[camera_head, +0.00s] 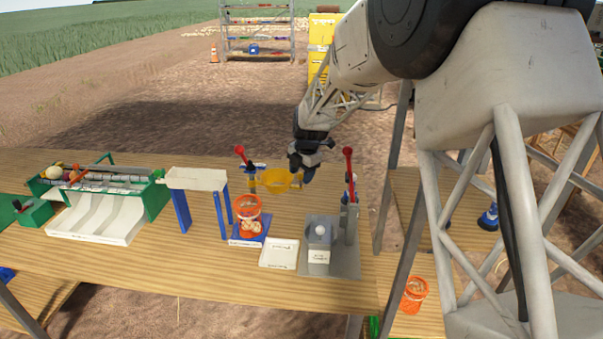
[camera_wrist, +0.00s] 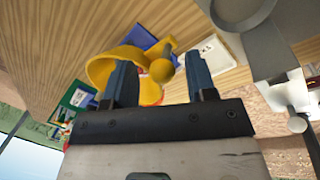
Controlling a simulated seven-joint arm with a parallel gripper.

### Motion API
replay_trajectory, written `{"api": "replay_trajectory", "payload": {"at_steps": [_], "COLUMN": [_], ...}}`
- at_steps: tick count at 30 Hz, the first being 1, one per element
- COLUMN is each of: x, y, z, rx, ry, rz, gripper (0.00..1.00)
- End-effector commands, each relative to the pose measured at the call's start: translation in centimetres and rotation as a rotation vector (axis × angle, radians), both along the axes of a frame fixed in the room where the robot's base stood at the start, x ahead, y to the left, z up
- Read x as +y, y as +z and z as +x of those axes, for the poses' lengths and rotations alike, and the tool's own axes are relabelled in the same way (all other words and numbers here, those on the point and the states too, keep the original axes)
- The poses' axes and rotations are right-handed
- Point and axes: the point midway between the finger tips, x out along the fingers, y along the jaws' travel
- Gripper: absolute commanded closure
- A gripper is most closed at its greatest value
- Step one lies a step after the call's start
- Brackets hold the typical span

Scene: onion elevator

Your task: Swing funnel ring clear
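The yellow funnel ring (camera_head: 278,181) sits on a yellow post at the back of the table, behind the orange bucket (camera_head: 247,208). In the wrist view the ring (camera_wrist: 98,68) appears large, with a round yellow knob (camera_wrist: 161,71) on its near side. My gripper (camera_head: 302,163) is just right of the ring in the head view. In the wrist view its two dark fingers (camera_wrist: 157,62) are spread apart, with the knob appearing between them. Whether either finger touches the knob cannot be told. The left finger hides part of the ring.
The orange bucket holds onions and stands on a blue base (camera_head: 249,240). A white tray (camera_head: 279,253) and a grey device with a red lever (camera_head: 348,161) stand to its right. A white-topped blue stand (camera_head: 197,179) and a green sorter (camera_head: 157,196) are left.

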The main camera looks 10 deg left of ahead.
Motion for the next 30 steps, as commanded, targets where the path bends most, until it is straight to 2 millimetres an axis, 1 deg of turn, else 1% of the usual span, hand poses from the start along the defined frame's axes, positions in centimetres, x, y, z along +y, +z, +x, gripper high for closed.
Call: {"api": "replay_trajectory", "payload": {"at_steps": [6,11,14,24,30], "x": [0.0,-0.1,-0.3,-0.9,-1.1], "y": [0.2,1.0,2.0,6.2,7.5], "z": [0.0,-0.1,-0.2,-0.7,-0.9], "rx": [0.000,0.000,-0.001,-0.001,-0.001], "ry": [0.000,0.000,0.000,0.000,0.000], "rz": [0.000,0.000,0.001,0.001,0.001], "gripper": [0.49,0.49,0.49,0.49,0.49]}}
